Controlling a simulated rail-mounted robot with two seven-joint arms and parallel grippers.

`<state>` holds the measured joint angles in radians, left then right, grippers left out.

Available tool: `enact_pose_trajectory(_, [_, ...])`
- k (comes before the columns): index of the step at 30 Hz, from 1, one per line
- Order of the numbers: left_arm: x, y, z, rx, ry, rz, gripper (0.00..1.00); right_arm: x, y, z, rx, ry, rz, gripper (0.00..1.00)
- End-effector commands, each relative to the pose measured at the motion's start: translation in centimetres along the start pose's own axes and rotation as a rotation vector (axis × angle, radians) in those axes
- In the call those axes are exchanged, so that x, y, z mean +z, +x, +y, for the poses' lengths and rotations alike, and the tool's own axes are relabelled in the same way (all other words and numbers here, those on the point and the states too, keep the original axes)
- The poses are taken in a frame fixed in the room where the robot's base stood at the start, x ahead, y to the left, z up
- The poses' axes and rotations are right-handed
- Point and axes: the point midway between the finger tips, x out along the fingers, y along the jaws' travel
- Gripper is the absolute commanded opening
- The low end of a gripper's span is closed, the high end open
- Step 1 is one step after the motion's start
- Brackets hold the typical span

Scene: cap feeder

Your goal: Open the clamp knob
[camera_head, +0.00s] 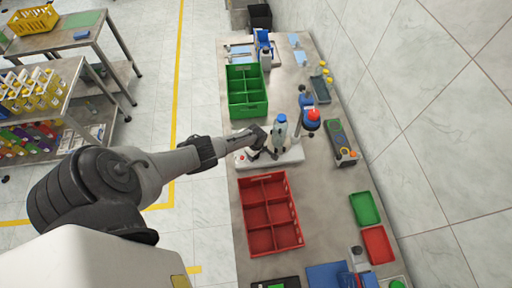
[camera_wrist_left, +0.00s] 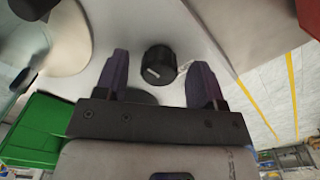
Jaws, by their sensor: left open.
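The clamp knob (camera_wrist_left: 159,65) is a black round knob with a white mark, seen in the left wrist view on a pale machine surface. My left gripper (camera_wrist_left: 163,80) is open, with one finger on each side of the knob and visible gaps between. In the head view my left gripper (camera_head: 258,148) is at the white machine base (camera_head: 290,157), beside a blue-capped bottle (camera_head: 280,132). The knob is not clear in the head view, as the gripper hides that spot. My right gripper is not in view.
A green crate (camera_head: 266,108) stands behind the machine and a red divided crate (camera_head: 248,222) in front of it. A red-topped device (camera_head: 313,116) is to the right. Small green (camera_head: 364,208) and red (camera_head: 378,245) trays lie at the right edge.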

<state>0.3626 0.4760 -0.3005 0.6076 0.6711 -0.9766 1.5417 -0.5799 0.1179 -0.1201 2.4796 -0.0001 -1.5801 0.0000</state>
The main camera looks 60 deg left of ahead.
Motion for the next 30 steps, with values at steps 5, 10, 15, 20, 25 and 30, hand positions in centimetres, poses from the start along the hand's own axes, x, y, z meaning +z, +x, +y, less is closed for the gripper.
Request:
enact_pose_trajectory(5, [0.0,-3.4,0.0,0.004,0.002,0.000,0.63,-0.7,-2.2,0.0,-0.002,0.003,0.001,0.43])
enact_pose_trajectory(10, [-0.1,-6.6,0.0,0.004,0.001,0.001,0.63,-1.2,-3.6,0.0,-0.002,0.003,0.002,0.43])
enact_pose_trajectory(15, [-0.1,-9.4,0.0,0.003,0.001,0.001,0.63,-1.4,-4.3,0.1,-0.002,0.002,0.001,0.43])
enact_pose_trajectory(20, [-0.1,-11.4,0.0,0.002,0.000,0.000,0.63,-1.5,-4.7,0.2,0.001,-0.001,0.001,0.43])
enact_pose_trajectory(25, [-0.1,-12.7,0.0,0.001,0.000,0.001,0.63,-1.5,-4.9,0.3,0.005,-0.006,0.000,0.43])
enact_pose_trajectory(30, [-0.1,-13.2,0.0,0.001,-0.001,0.001,0.63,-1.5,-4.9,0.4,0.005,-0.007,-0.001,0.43])
